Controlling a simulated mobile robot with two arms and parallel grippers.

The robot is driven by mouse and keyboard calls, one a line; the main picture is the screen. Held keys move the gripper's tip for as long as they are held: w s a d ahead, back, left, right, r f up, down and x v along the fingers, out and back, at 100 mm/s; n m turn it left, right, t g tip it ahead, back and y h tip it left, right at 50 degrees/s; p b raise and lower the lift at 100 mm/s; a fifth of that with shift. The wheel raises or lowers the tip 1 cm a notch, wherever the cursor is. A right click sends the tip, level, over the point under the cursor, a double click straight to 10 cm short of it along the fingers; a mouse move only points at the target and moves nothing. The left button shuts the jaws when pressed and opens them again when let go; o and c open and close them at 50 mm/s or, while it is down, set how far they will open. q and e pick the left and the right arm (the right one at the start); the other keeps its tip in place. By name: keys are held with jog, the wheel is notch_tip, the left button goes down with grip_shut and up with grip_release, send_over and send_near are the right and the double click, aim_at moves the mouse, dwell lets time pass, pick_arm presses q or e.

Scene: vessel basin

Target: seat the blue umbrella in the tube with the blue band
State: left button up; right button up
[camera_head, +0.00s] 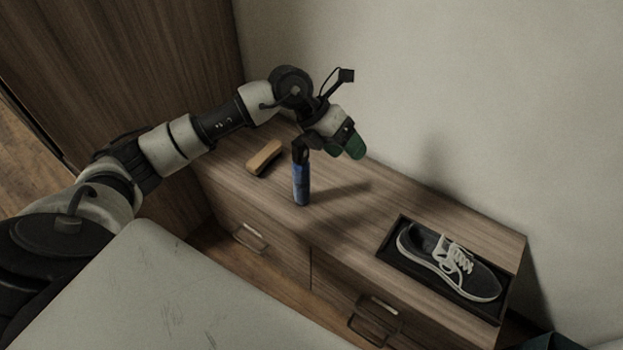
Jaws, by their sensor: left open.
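The blue umbrella (301,185) is a slim folded blue cylinder with a dark upper end. It stands upright on the wooden cabinet top and casts a shadow to the right. My left gripper (344,147) has green fingertips and is open, just above and to the right of the umbrella's upper end. It seems apart from the umbrella, though the dark parts overlap there. No tube with a blue band can be made out in this view. My right gripper is not in view.
A tan-and-dark brush-like block (264,157) lies left of the umbrella. A dark tray (391,252) with a grey shoe (447,260) sits at the cabinet's right end. The cabinet top (350,215) between umbrella and tray is clear. A wall rises behind.

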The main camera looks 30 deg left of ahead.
aim_at(299, 140)
pick_arm(q)
jog(key=a+y, duration=0.2)
jog(key=a, duration=0.1)
jog(key=w+a+r+y, duration=0.1)
jog(key=a+y, duration=0.2)
jog(key=a, duration=0.1)
jog(key=a+r+y, duration=0.1)
jog(key=a+y, duration=0.1)
jog(key=a, duration=0.2)
jog(key=shift+w+a+n+b, duration=0.15)
jog(key=shift+w+n+b, duration=0.05)
jog(key=shift+n+b, duration=0.15)
jog(key=shift+a+f+y, duration=0.2)
jog(key=shift+f+y, duration=0.05)
jog(key=shift+y, duration=0.15)
jog(key=f, duration=0.4)
jog(key=shift+w+g+b, duration=0.3)
jog(key=shift+b, duration=0.05)
jog(key=shift+w+f+b, duration=0.15)
jog(key=shift+f+b, duration=0.1)
jog(key=shift+f, duration=1.3)
jog(key=shift+w+f+b, duration=0.15)
jog(key=shift+f+b, duration=0.05)
jog(key=shift+f, duration=1.3)
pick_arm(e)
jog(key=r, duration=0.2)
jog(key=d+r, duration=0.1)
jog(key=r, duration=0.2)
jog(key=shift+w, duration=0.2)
